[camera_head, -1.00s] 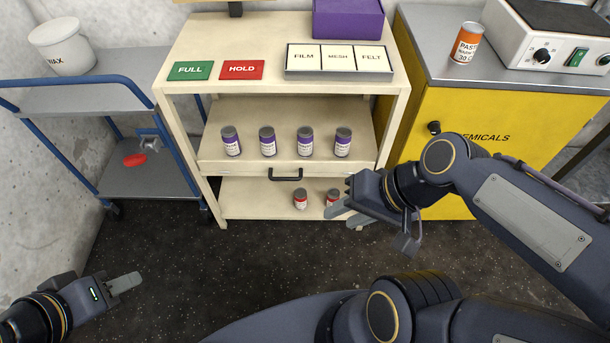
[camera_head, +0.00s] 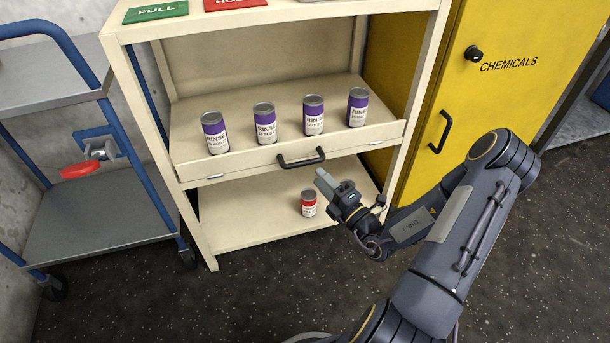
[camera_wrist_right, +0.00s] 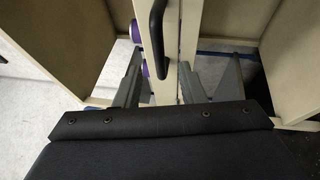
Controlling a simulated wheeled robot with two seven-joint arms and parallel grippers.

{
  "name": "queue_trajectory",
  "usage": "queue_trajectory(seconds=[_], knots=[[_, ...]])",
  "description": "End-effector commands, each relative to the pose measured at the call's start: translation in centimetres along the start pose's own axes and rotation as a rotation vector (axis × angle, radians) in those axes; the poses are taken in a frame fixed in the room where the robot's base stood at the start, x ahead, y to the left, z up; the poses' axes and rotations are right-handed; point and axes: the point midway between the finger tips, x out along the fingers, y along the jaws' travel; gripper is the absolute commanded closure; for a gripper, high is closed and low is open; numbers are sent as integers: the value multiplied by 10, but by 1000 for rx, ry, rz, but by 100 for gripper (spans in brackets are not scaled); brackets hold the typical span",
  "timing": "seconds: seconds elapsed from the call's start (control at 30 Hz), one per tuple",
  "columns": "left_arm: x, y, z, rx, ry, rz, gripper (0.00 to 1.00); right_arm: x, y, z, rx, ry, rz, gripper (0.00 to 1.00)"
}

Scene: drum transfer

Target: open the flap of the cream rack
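The cream rack (camera_head: 171,151) stands ahead in the head view. Its flap (camera_head: 241,167) is a low cream strip along the front of the middle shelf, apparently upright, with a black bar handle (camera_head: 301,159) at its middle. My right gripper (camera_head: 322,178) is just below and right of the handle. In the right wrist view its two fingers (camera_wrist_right: 160,84) are apart, with the flap's cream strip and the lower end of the black handle (camera_wrist_right: 157,35) showing between them. I see no firm contact. My left gripper is out of view.
Several purple-banded cans (camera_head: 265,124) stand in a row behind the flap. A red can (camera_head: 309,204) is on the lower shelf, close to my right gripper. A blue-framed cart (camera_head: 112,235) stands left; a yellow cabinet (camera_head: 490,105) stands right. Dark floor is clear in front.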

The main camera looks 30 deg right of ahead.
Motion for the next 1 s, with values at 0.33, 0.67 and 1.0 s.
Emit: queue_trajectory(seconds=[0.33, 0.67, 1.0], knots=[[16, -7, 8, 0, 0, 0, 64, 53, -1, -1, -1, 3, 4, 64], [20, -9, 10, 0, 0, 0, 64, 74, 1, -1, 0, 2, 0, 64], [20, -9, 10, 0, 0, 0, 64, 74, 1, -1, -1, 2, 0, 86]])
